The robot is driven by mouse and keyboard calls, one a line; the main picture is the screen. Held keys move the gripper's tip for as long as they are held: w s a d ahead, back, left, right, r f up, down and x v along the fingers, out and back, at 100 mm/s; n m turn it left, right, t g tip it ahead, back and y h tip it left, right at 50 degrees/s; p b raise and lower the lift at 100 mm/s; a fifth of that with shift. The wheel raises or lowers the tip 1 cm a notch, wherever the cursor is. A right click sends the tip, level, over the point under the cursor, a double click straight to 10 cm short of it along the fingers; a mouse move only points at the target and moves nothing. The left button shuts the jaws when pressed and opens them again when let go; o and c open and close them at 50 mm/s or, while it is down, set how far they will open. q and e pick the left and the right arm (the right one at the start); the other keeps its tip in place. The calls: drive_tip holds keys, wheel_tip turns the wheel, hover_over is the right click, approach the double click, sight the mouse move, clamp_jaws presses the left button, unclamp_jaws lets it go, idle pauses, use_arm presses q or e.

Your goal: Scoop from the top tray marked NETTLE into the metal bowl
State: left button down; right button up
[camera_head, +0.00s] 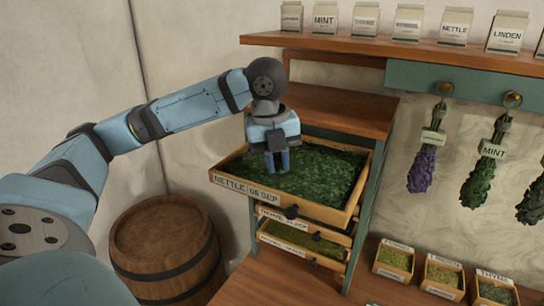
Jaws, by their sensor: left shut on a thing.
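The top tray (325,211) is a shallow wooden drawer pulled out of a small rack, its front label reading NETTLE and 05 SEP. It is filled with dark green crumbled nettle (325,172). My left gripper (278,170) points down over the left part of this tray, its fingertips at or in the nettle. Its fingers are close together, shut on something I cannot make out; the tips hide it. The metal bowl and my right gripper are not in view.
Lower labelled trays (300,246) sit under the nettle tray. A wooden barrel (168,245) stands left of the rack. Small herb boxes (443,276) are on the counter at right. A shelf (400,45) with packets is above, with herb bundles (483,172) hanging below.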

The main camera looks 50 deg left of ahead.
use_arm(q)
drive_tip(key=shift+w+d, duration=0.15)
drive_tip(key=shift+d, duration=0.3)
wheel_tip(320, 180, up, 6)
drive_tip(key=shift+f, duration=0.1)
idle(0.6)
